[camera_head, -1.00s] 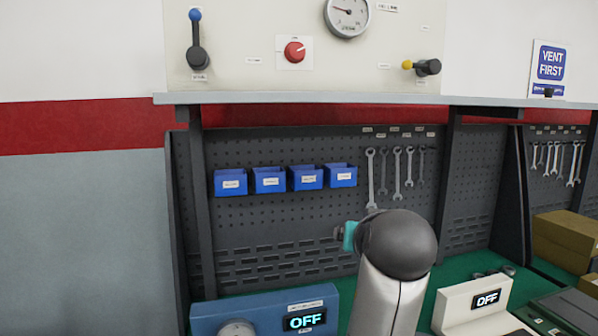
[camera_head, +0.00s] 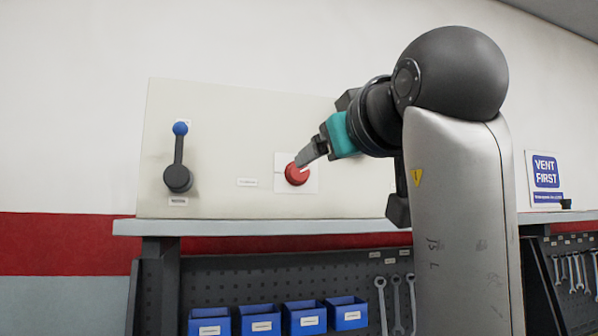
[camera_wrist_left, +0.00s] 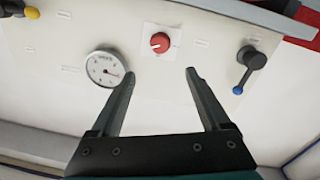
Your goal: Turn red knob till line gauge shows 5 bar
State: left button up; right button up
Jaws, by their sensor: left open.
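The red knob (camera_head: 296,174) sits on a white plate on the cream panel (camera_head: 225,130). My left gripper (camera_head: 306,156) reaches across from the right, and its fingers overlap the knob's upper right edge in the head view. In the left wrist view, the picture is upside down. There the left gripper (camera_wrist_left: 152,73) is open and empty, with the red knob (camera_wrist_left: 159,43) showing beyond and between the fingertips, apart from them. The round gauge (camera_wrist_left: 105,69) shows beside the left finger; its figures are too small to read. In the head view my arm hides the gauge. My right gripper is not in view.
A lever with a blue ball (camera_head: 179,150) is left of the knob. A yellow-tipped lever (camera_wrist_left: 30,13) shows at the wrist view's corner. Below the panel are a shelf edge (camera_head: 250,226), blue bins (camera_head: 256,321) and hanging wrenches (camera_head: 381,300). A "VENT FIRST" sign (camera_head: 545,172) hangs right.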

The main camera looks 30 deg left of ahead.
aim_at(300, 171)
pick_arm(q)
jog(key=p+x, duration=0.3)
jog(key=x, duration=1.1)
jog(key=shift+w+a, duration=0.1)
jog(key=shift+w, duration=0.15)
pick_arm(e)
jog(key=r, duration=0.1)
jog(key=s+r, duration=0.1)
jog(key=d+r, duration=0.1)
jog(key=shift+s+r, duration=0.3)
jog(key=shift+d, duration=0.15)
pick_arm(q)
jog(key=c, duration=0.5)
grip_shut()
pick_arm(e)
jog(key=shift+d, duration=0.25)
